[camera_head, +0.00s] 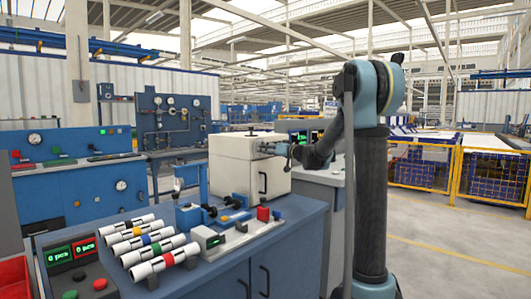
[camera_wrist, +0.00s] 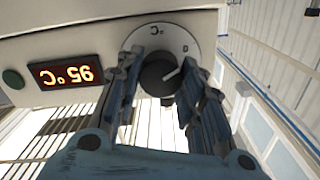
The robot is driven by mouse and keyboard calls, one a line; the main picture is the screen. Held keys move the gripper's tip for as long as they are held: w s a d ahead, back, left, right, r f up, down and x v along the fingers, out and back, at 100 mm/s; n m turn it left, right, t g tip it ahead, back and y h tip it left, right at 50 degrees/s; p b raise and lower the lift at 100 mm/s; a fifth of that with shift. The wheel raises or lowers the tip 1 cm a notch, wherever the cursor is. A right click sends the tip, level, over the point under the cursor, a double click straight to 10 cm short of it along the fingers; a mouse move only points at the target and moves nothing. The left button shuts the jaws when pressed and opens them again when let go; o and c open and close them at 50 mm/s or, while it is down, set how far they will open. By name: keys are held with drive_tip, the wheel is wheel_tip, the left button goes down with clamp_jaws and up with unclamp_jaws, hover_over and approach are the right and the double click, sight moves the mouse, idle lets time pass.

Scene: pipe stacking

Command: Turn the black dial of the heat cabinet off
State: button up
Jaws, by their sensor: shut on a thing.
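The heat cabinet (camera_head: 238,165) is a cream box with a black handle, standing at the back of the blue bench. Its black dial (camera_wrist: 158,76) shows in the wrist view, with a pale pointer line on it, set on a round grey plate marked °C. My gripper (camera_wrist: 160,84) is shut around the dial, one finger on each side. In the head view, my gripper (camera_head: 268,148) is at the upper right of the cabinet's front, and the dial is hidden there. A red display (camera_wrist: 68,74) beside the dial reads 95°C, upside down in the wrist view.
Several white pipes with coloured bands (camera_head: 150,243) lie on the blue bench (camera_head: 285,245). A fixture with red and blue blocks (camera_head: 240,225) stands in front of the cabinet. A panel with green and red displays (camera_head: 72,255) is at the left. A green button (camera_wrist: 13,79) is near the display.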

drive_tip(key=shift+w+d+n, duration=0.1)
drive_tip(key=shift+d+n, duration=0.05)
drive_tip(key=shift+n, duration=0.35)
drive_tip(key=o, duration=1.1)
drive_tip(key=shift+w+f, duration=0.1)
drive_tip(key=shift+f, duration=0.05)
drive_tip(key=shift+c, duration=0.2)
drive_tip(key=v, duration=1.2)
